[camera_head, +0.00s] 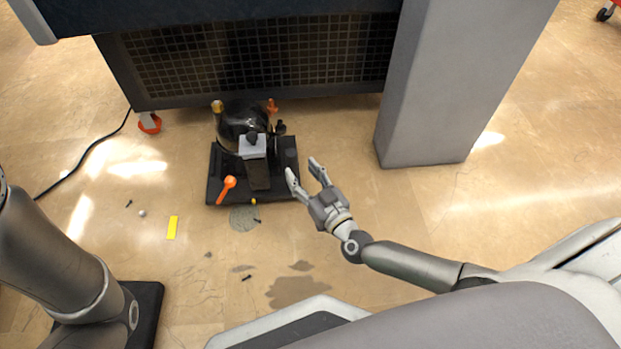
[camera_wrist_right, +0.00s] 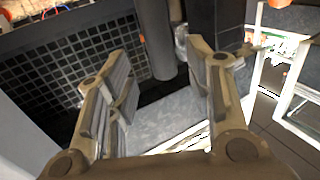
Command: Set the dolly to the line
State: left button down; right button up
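A black dolly (camera_head: 285,188) sits on the floor below the dark grille. It carries a dark pump (camera_head: 241,124) with a pale grey box on it, and an orange handle (camera_head: 226,189) shows at the dolly's front left. A short yellow line (camera_head: 172,228) is on the floor, in front and to the left of the dolly and apart from it. My right gripper (camera_head: 303,167) is open and empty beside the dolly's right edge. Its spread fingers also show in the right wrist view (camera_wrist_right: 157,65). My left arm shows at the lower left, but its gripper is out of view.
A grey block-like pillar (camera_head: 437,90) stands right of the grille (camera_head: 260,50). A black cable (camera_head: 85,155) runs along the floor at left. Small bolts (camera_head: 246,277) and dark stains (camera_head: 296,288) lie on the floor. The floor right of the dolly is mostly clear.

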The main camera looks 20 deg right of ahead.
jog(key=shift+s+d+p, duration=0.15)
jog(key=shift+s+p, duration=0.25)
jog(key=shift+s, duration=1)
